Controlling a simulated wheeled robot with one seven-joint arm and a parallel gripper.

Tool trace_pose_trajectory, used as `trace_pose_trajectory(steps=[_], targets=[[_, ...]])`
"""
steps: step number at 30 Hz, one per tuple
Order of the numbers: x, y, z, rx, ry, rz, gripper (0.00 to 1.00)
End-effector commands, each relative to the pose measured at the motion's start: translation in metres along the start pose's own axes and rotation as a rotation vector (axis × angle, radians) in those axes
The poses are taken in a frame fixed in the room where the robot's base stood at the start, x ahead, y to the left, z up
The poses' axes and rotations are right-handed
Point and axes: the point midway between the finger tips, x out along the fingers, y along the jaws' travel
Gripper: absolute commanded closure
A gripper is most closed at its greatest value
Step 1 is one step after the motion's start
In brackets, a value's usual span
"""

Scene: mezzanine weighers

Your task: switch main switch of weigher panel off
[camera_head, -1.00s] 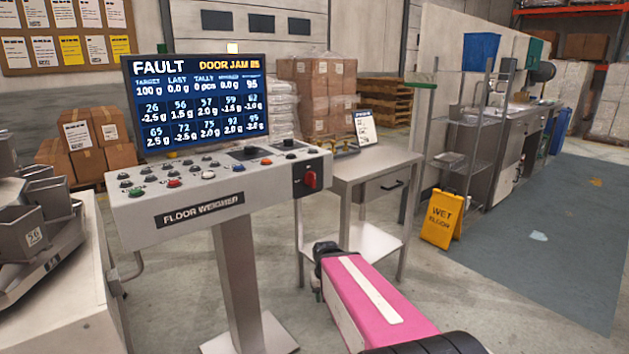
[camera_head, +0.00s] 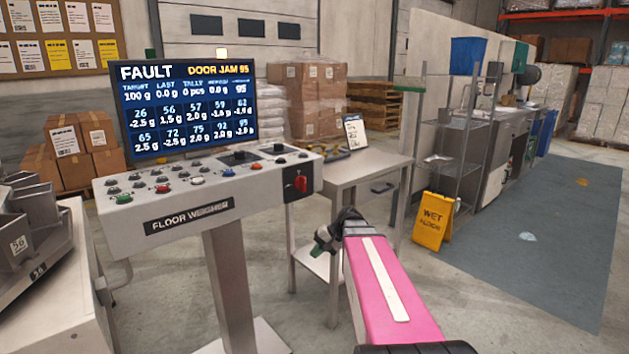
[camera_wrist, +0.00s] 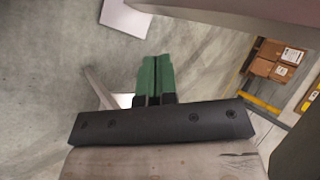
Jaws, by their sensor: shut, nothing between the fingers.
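The weigher panel (camera_head: 207,203), labelled FLOOR WEIGHER, stands on a post left of centre in the head view. Its main switch is a red rotary knob (camera_head: 300,184) on a black plate at the panel's right end. The screen (camera_head: 186,107) above reads FAULT, DOOR JAM. My gripper (camera_head: 319,247) is below and slightly right of the red switch, apart from it. In the wrist view its green fingers (camera_wrist: 155,76) are together with nothing between them. The switch is not visible in the wrist view.
A metal side table (camera_head: 352,170) with a sign and small items stands just right of the panel. A yellow wet floor sign (camera_head: 433,220) is further right. Metal bins (camera_head: 30,222) are at the far left. Open floor lies at the right.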

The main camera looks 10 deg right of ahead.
Motion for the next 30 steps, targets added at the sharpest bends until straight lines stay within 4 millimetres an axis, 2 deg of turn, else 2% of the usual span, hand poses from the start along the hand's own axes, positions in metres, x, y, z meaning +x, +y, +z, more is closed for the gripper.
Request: trace_pose_trajectory(steps=[1, 5, 9, 15, 18, 23, 30], targets=[[-0.018, -0.008, -0.017, 0.012, 0.008, -0.070, 1.00], [-0.066, -0.030, -0.043, 0.026, 0.017, -0.262, 1.00], [-0.127, -0.050, -0.067, 0.016, 0.029, -0.465, 1.00], [-0.211, -0.068, -0.087, -0.031, 0.048, -0.702, 1.00], [-0.239, -0.073, -0.091, -0.055, 0.053, -0.779, 1.00], [-0.264, -0.076, -0.093, -0.077, 0.058, -0.841, 1.00], [-0.266, -0.077, -0.092, -0.080, 0.058, -0.851, 1.00]])
